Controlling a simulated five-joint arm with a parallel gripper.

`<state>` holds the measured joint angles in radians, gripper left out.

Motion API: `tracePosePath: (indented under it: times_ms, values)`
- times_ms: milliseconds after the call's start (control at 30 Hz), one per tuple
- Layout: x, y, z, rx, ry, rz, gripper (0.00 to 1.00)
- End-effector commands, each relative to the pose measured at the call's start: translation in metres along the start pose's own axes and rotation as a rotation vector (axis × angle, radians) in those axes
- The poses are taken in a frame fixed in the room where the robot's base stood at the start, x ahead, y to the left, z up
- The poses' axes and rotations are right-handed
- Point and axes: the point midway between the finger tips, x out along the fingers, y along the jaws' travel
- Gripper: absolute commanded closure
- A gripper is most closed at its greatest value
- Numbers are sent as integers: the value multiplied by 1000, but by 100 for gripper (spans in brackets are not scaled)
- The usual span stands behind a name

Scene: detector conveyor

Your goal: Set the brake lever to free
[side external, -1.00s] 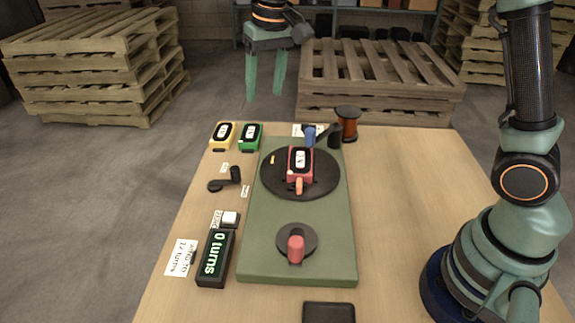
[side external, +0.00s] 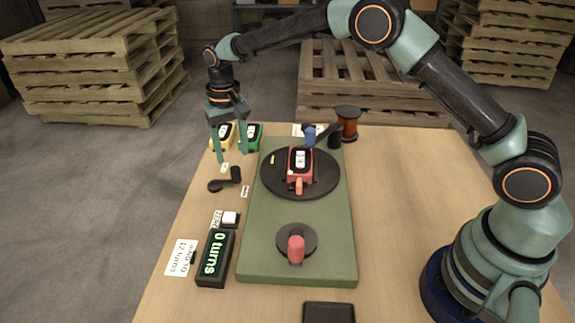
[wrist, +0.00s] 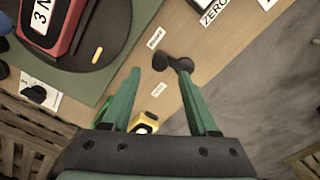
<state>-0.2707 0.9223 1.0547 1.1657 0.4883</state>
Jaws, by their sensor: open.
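The brake lever (side external: 226,182) is a small black lever on the wooden table, left of the green board. In the side view its upright knob is at the right end. It also shows in the wrist view (wrist: 172,63), just beyond my fingertips. Two small white labels lie near it, one behind it (side external: 224,168) and one to its right (side external: 245,191); their words are too small to read. My gripper (side external: 231,158) points down, open and empty, above and behind the lever. In the wrist view its two green fingers (wrist: 160,74) are spread apart.
Yellow (side external: 221,134) and green (side external: 249,136) devices stand close behind my gripper. The green board (side external: 325,262) carries a black turntable with a red device (side external: 300,166) and a red knob (side external: 296,249). A counter (side external: 214,258) reads 0 turns.

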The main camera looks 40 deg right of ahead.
Motion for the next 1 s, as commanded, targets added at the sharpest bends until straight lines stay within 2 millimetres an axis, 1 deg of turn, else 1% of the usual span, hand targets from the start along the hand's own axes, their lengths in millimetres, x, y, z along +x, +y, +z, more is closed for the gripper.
tracePosePath:
  times_ms: [33, 100, 300, 500, 767, 800, 867, 900, 933, 1000]
  values:
    - [12, 0, 1, 0, -3, 2, 40]
    - [24, 0, 0, 0, -2, 1, 40]
    - [51, 0, 0, 0, -1, 0, 40]
    - [61, 0, 0, 0, 1, 0, 40]
    - [62, 0, 0, 0, 1, -1, 40]
    - [61, 0, 0, 0, 1, -1, 55]
    - [61, 0, 0, 0, 1, -1, 78]
    - [61, 0, 0, 0, 1, -1, 94]
    - [61, 0, 0, 0, 1, -1, 100]
    - [61, 0, 0, 0, 1, -1, 100]
